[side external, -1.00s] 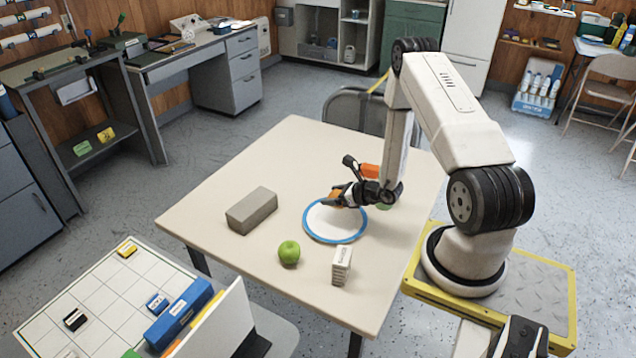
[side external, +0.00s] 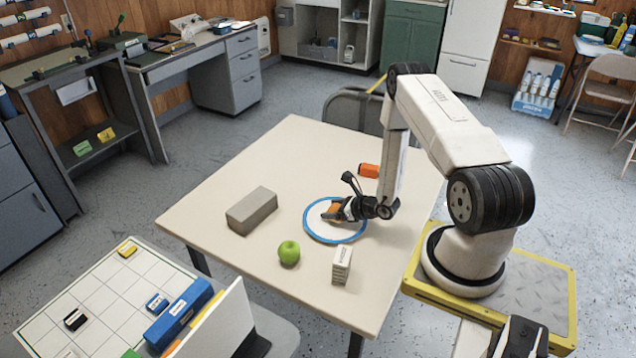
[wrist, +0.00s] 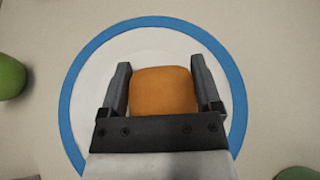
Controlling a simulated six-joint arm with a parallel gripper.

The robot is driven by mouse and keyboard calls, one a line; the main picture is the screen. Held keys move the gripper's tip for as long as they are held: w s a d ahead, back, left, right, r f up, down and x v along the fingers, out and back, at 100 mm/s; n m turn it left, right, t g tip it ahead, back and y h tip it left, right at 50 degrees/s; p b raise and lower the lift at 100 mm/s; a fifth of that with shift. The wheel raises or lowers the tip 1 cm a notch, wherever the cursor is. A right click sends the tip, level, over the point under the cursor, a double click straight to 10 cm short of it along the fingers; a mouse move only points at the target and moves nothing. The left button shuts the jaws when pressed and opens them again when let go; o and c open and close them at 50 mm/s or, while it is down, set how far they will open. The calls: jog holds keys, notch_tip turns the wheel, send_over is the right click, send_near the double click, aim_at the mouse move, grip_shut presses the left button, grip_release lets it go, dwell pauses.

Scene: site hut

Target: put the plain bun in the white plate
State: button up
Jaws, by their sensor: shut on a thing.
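The plain bun (wrist: 163,92) is orange-brown and sits between the two fingers of my gripper (wrist: 164,85) in the wrist view. My gripper is shut on it. In the side view my gripper (side external: 336,210) is low over the white plate (side external: 322,233), with the bun partly hidden by the fingers. The plate has a blue rim, which rings the bun and fingers in the wrist view (wrist: 68,110). I cannot tell whether the bun touches the plate.
A green apple (side external: 289,253) and a small white printed box (side external: 342,265) stand in front of the plate. A grey block (side external: 252,210) lies to the left. An orange object (side external: 369,171) lies behind the plate. The table's far left is clear.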

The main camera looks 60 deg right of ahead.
jog(key=shift+f, duration=0.15)
jog(key=o, duration=1.2)
jog(key=shift+c, duration=0.2)
jog(key=shift+r, duration=0.2)
jog(key=shift+v, duration=3.75)
